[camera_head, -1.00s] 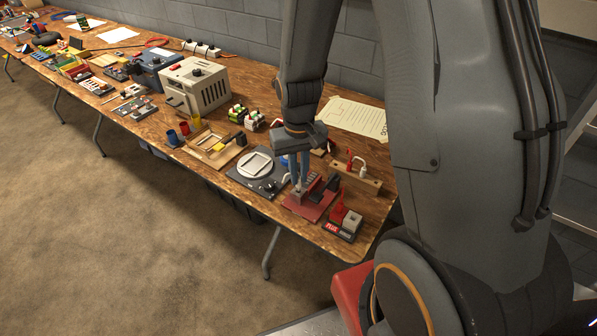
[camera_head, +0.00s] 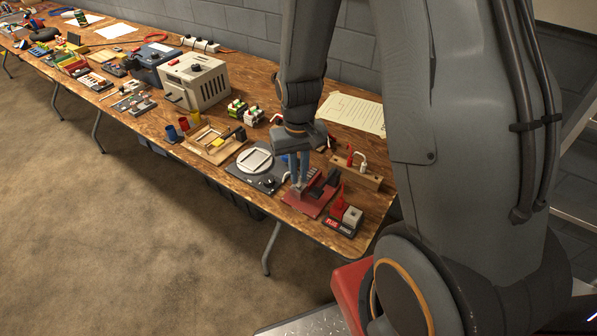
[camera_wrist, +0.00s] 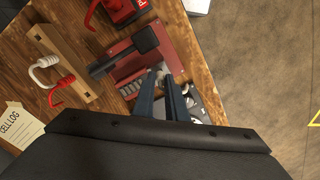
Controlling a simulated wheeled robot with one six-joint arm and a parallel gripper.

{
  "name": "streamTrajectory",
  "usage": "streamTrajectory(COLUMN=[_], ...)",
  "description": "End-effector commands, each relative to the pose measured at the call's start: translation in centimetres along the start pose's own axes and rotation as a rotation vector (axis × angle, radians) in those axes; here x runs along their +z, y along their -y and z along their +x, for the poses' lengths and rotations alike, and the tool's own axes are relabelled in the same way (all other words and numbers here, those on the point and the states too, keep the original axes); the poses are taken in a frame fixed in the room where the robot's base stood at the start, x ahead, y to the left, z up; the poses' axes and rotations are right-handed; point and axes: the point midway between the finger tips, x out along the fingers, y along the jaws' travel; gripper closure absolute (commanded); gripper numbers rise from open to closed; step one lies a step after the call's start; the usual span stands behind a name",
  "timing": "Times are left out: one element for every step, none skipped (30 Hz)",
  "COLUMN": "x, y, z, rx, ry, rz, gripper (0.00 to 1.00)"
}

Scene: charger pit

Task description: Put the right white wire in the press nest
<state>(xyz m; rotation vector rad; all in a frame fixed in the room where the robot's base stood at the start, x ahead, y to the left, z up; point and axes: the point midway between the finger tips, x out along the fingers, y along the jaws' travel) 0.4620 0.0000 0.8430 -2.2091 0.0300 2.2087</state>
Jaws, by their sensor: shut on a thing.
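My gripper (camera_head: 298,188) points down over the red press base (camera_head: 318,202) near the right end of the bench. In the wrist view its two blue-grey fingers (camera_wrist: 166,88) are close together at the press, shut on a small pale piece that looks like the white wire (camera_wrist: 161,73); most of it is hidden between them. The press has a dark handle or block (camera_wrist: 145,41) and a row of grey pieces beside the fingers. The nest itself is largely hidden by the fingers. The wooden rack (camera_head: 372,183) behind the press holds another white wire (camera_wrist: 45,66) and a red wire (camera_wrist: 64,82).
A red and grey unit marked PLUS (camera_head: 343,222) stands in front of the rack, close to the press. A dark plate with a pale ring (camera_head: 255,161) lies left of the press. A paper sheet (camera_head: 352,111) lies behind.

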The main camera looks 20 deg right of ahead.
Motion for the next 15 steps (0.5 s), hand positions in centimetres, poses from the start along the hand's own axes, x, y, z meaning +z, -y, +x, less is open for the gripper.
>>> streamTrajectory(x=[-0.01,-0.01,-0.01,-0.01,-0.01,-0.01,-0.01,-0.01,-0.01,-0.01,-0.02,-0.02,-0.02,-0.02,-0.02], y=[0.0,0.0,0.0,0.0,0.0,0.0,0.0,0.0,0.0,0.0,0.0,0.0,0.0,0.0,0.0], z=[0.0,0.0,0.01,0.03,0.04,0.07,0.1,0.13,0.17,0.2,0.23,0.27,0.31,0.34,0.38], rx=[0.0,0.0,0.0,0.0,0.0,0.0,0.0,0.0,0.0,0.0,0.0,0.0,0.0,0.0,0.0], ry=[0.0,0.0,0.0,0.0,0.0,0.0,0.0,0.0,0.0,0.0,0.0,0.0,0.0,0.0,0.0], rz=[0.0,0.0,0.0,0.0,0.0,0.0,0.0,0.0,0.0,0.0,0.0,0.0,0.0,0.0,0.0], gripper=[1.0,1.0,1.0,1.0,1.0,1.0,1.0,1.0,1.0,1.0,1.0,1.0,1.0,1.0,1.0])
